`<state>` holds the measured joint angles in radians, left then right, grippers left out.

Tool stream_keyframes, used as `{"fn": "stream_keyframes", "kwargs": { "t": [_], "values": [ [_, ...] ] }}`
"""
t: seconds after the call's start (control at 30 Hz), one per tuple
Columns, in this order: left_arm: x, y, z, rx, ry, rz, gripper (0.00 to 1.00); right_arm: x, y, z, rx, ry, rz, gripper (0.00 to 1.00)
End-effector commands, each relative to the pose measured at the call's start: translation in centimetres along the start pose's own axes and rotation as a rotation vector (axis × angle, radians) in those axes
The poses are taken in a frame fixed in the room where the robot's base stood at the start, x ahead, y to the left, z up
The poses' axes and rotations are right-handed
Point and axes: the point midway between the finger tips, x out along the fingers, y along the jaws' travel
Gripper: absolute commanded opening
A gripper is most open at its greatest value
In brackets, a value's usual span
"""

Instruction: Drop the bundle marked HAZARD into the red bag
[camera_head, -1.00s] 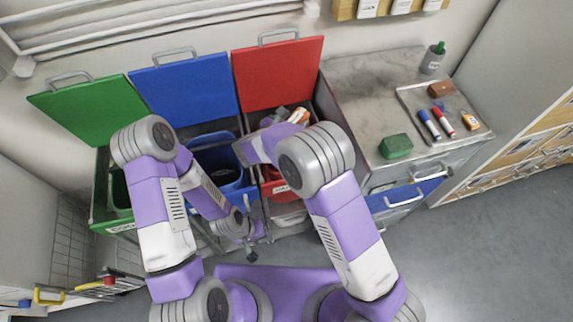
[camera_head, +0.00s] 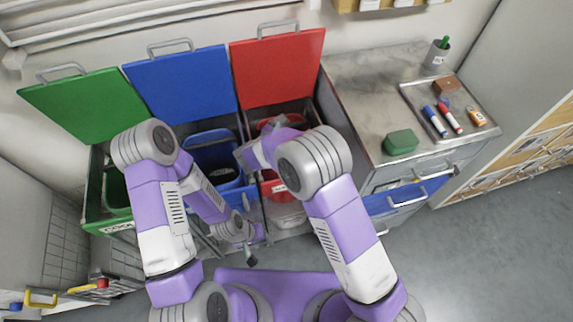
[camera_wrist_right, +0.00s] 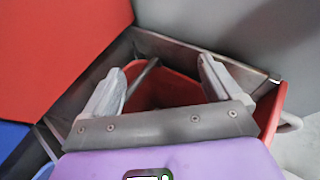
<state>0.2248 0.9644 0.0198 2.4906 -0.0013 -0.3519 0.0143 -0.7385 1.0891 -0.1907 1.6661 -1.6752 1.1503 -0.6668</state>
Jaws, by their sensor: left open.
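The red bag (camera_wrist_right: 180,88) stands open below the red lid; its rim also shows in the head view (camera_head: 264,124), partly behind my right arm. My right gripper (camera_head: 282,121) is over the red bag's mouth. In the right wrist view its fingers (camera_wrist_right: 155,80) are spread apart with nothing between them. No bundle marked HAZARD can be made out in the current views; the bag's inside is mostly hidden by the gripper. My left gripper (camera_head: 250,246) is open and empty, low in front of the bins.
Green (camera_head: 84,107), blue (camera_head: 182,85) and red (camera_head: 278,70) lids stand raised. A blue bag (camera_head: 215,155) is left of the red one. An open blue drawer (camera_head: 410,193) juts out below.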

Motion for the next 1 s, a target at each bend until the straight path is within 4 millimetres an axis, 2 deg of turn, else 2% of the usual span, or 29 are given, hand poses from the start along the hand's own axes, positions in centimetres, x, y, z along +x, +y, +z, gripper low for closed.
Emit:
{"fn": "stream_keyframes", "kwargs": {
  "t": [0.27,0.7,1.0],
  "values": [
    [-0.1,0.0,0.0,0.000,0.000,0.000,0.43,-0.3,0.0,0.0,-0.001,0.001,0.001,0.91],
    [-1.4,0.5,0.1,0.000,0.000,0.000,0.43,-6.7,0.0,0.1,-0.001,0.001,0.002,0.91],
    [-1.5,0.6,0.1,0.000,0.000,0.000,0.43,-7.6,0.0,0.0,0.000,0.000,-0.001,0.91]
  ]
}}
